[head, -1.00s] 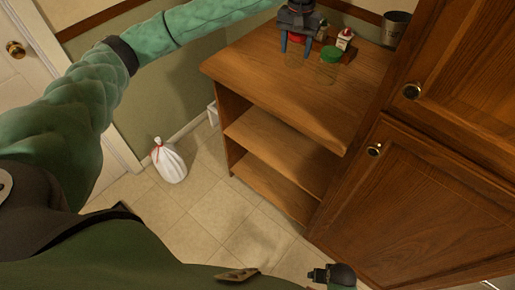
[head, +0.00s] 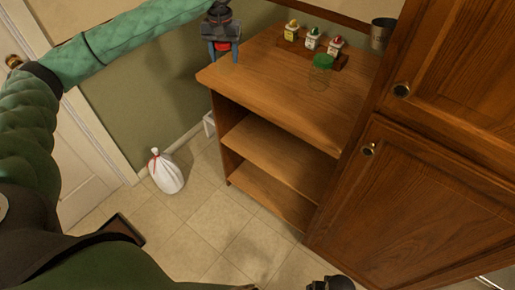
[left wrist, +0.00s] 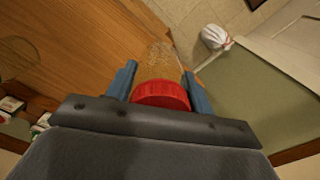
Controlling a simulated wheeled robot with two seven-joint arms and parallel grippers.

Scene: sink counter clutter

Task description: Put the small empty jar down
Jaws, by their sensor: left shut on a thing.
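My left gripper (head: 222,50) is shut on a small clear jar with a red lid (head: 223,46). In the left wrist view the red lid (left wrist: 161,95) lies between the two blue fingers, and the see-through body points away from the gripper. The jar is at the left end of the wooden counter (head: 270,75), close to its edge. I cannot tell whether its base touches the wood. A dark part that looks like my right gripper (head: 330,284) shows at the bottom edge of the head view, its fingers unclear.
A clear jar with a green lid (head: 321,64) stands on the counter. Behind it a wooden rack (head: 300,44) holds several small bottles, beside a grey metal cup (head: 381,34). Wooden cabinets (head: 430,160) close off the right. A white bag (head: 166,174) sits on the floor.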

